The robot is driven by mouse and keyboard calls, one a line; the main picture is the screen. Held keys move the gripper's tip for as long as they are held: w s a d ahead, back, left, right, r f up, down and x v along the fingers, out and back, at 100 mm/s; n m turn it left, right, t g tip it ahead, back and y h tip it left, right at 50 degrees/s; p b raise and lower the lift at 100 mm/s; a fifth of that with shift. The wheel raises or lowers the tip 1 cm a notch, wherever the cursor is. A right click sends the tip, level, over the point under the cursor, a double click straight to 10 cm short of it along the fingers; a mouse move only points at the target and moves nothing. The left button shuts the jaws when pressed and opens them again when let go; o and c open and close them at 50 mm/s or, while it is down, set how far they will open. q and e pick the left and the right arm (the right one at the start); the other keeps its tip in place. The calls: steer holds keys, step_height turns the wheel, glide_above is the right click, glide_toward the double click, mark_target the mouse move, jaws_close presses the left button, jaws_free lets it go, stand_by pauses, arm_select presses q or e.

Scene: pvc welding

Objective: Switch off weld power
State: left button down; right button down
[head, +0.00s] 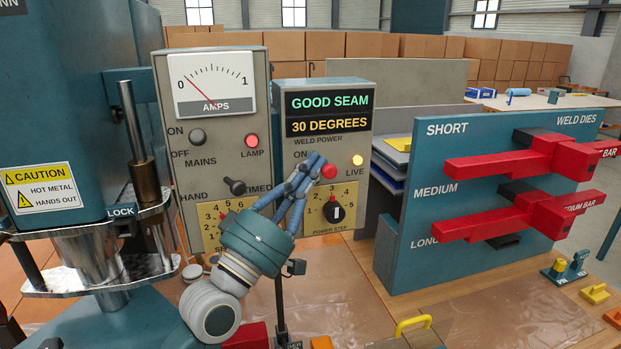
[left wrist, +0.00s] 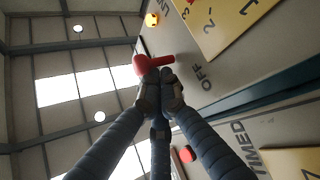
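The weld power switch is a red-knobbed lever (head: 329,171) on the right grey panel (head: 356,122), beside the ON label; its OFF label is hidden in the head view. The yellow LIVE lamp (head: 357,160) is lit. My left gripper (head: 318,163) is at the lever, its blue fingers drawn together. In the left wrist view, the fingertips (left wrist: 160,88) are closed up right at the red lever (left wrist: 148,66), partly overlapping it; whether they touch it I cannot tell. The OFF label (left wrist: 203,77) shows beside them. My right gripper is not in view.
The power step dial (head: 334,211) sits just below the lever. The left panel (head: 215,130) carries an amps meter, mains switch and lit red lamp (head: 252,140). A teal welder (head: 50,110) stands left. A die rack (head: 490,190) with red bars stands right.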

arm_select(q)
steer(key=shift+s+d+f, duration=0.1)
steer(key=shift+s+f, duration=0.1)
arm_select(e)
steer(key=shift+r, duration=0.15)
arm_select(q)
steer(key=shift+f, duration=0.35)
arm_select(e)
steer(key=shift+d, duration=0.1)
arm_select(q)
steer(key=shift+f, duration=0.3)
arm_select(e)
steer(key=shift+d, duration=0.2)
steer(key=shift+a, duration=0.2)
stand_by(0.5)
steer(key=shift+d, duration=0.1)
arm_select(q)
steer(key=v, duration=1.2)
steer(key=shift+r, duration=0.1)
